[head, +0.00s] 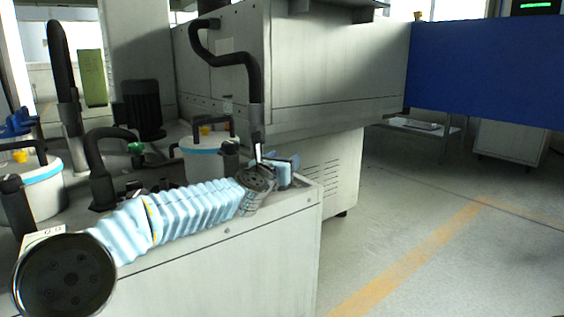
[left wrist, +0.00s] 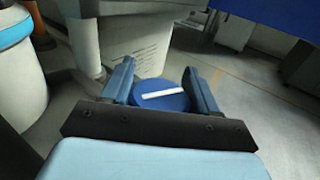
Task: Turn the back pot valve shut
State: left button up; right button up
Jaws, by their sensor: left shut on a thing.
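My left gripper (head: 285,170) is at the far right end of the bench top, beside the black pipe that comes down there. In the left wrist view, the two blue fingers of my left gripper (left wrist: 160,82) are on either side of a round blue valve knob (left wrist: 172,105) with a white bar across its face. The bar runs roughly from finger to finger, slightly tilted. The gripper is shut on the knob. In the head view the knob is mostly hidden by the gripper. The back pot (head: 202,160), white with a blue band, stands just left of it. My right gripper is not in view.
A second white pot (head: 42,195) stands at the left with blue parts above it. Black bent pipes (head: 255,85) rise around the pots. A large grey machine cabinet (head: 330,60) stands behind. The floor to the right is open, with a blue panel (head: 490,70) beyond.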

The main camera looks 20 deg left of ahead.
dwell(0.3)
pick_arm(q)
jog(key=o, duration=1)
jog(key=shift+c, duration=0.2)
jog(key=s, duration=0.4)
jog(key=s+a, duration=0.1)
jog(key=s, duration=0.8)
jog(key=shift+s+a, duration=0.15)
jog(key=shift+s, duration=0.25)
